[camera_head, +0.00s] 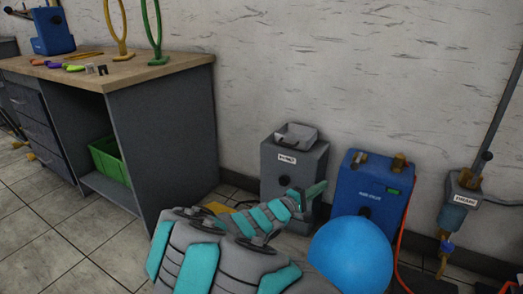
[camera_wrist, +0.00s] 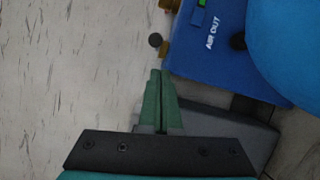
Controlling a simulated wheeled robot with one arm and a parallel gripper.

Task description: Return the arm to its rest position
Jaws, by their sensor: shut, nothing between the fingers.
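My arm (camera_head: 225,250) reaches from the bottom of the head view toward the grey machine by the wall. My gripper (camera_head: 322,187) is in front of that machine's right side. In the wrist view the green fingers of my gripper (camera_wrist: 159,72) are together with nothing between them. They point toward the pale wall, beside the blue box. A blue balloon (camera_head: 352,256) is in front of the blue machine in the head view. It also shows at the top right of the wrist view (camera_wrist: 291,48). What supports the balloon is hidden.
A grey machine (camera_head: 276,163) with a tray on top and a blue machine (camera_head: 367,192) stand against the wall. A pole-mounted device (camera_head: 459,203) is at right. A desk (camera_head: 165,140) with tools and a green crate (camera_head: 109,160) is at left. Floor is clear before the desk.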

